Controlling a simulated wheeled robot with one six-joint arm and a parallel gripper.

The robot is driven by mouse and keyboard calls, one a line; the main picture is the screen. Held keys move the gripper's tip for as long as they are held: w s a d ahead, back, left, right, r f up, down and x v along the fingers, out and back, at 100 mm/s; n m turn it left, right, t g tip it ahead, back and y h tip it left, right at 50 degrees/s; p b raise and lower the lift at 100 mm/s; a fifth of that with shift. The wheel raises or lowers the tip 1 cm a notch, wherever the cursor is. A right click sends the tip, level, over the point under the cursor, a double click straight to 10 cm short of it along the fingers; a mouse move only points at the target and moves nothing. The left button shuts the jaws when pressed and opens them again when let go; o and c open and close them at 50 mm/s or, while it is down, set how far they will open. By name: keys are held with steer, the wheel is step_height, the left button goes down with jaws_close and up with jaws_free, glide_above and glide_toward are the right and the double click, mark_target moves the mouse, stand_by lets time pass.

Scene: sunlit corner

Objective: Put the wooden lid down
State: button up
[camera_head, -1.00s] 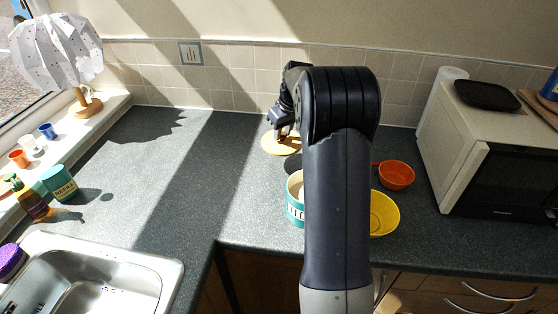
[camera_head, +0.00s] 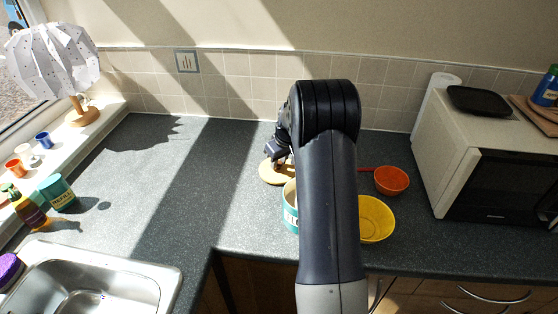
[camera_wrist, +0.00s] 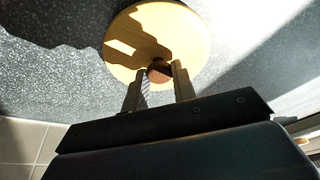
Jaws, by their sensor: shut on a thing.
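The round wooden lid (camera_head: 270,173) is pale and flat, low over the dark worktop behind the teal-and-white tin (camera_head: 290,208). It also shows in the wrist view (camera_wrist: 190,30), with a brown knob (camera_wrist: 159,72) at its middle. My gripper (camera_head: 279,158) is above the lid; in the wrist view its two fingers (camera_wrist: 159,80) are shut on the knob. I cannot tell whether the lid touches the worktop. My arm hides part of the tin.
A yellow bowl (camera_head: 376,220) and an orange bowl (camera_head: 391,180) stand right of my arm. A microwave (camera_head: 490,165) stands farther right. The sink (camera_head: 100,280) is at the lower left. The worktop (camera_head: 190,165) left of the lid is clear.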

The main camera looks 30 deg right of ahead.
steer(key=o, duration=1)
steer(key=shift+r, duration=0.3)
steer(key=b+v, duration=0.1)
steer(key=v, duration=1)
steer(key=shift+r, duration=0.3)
steer(key=shift+s, duration=0.15)
